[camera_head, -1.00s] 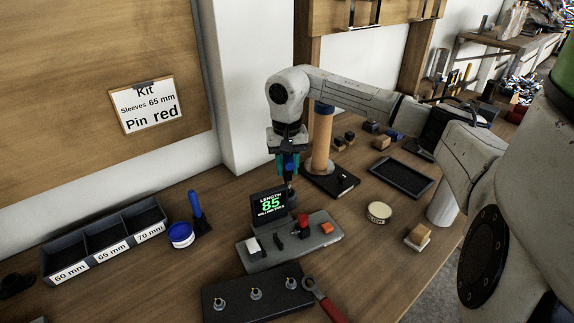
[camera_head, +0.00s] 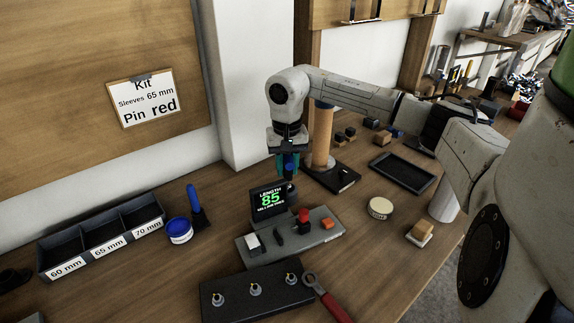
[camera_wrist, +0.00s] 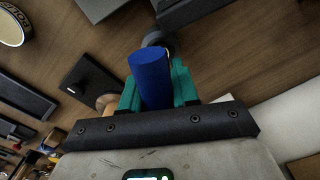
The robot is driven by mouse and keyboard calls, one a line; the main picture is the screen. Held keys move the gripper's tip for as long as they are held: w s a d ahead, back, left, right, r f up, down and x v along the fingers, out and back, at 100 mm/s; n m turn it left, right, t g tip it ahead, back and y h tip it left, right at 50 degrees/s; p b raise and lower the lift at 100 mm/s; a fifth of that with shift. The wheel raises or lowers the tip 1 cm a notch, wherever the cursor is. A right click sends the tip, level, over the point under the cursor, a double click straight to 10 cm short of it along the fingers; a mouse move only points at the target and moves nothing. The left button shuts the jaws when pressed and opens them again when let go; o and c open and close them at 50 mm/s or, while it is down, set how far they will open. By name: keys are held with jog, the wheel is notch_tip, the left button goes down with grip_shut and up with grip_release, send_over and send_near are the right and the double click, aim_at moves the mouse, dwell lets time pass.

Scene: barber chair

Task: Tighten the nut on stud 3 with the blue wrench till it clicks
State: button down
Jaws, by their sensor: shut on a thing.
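My gripper (camera_head: 288,165) is shut on a blue cylindrical handle, and holds it upright above the bench behind the display. In the wrist view the blue handle (camera_wrist: 152,78) sits between teal jaw pads, with a dark round part beyond it. I take it for the blue wrench, but its head is not clear. The dark stud block (camera_head: 256,305) lies at the front of the bench with three studs, each with a metal piece on it. No stud numbers are readable. The right-hand stud (camera_head: 290,279) is nearest a red-handled wrench (camera_head: 335,308). My gripper is well behind the block.
A grey panel (camera_head: 262,258) with a red button stands between gripper and block; its display (camera_head: 269,200) reads length 85. A wooden post (camera_head: 322,140) stands close behind my gripper. Left are labelled bins (camera_head: 108,255), a blue tin (camera_head: 180,231) and a blue-handled tool (camera_head: 195,200).

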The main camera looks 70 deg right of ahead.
jog(key=shift+f+b, duration=0.65)
jog(key=shift+f, duration=0.1)
dwell(0.3)
jog(key=c, duration=0.8)
grip_release()
notch_tip(320, 180, up, 11)
jog(key=shift+f, duration=0.1)
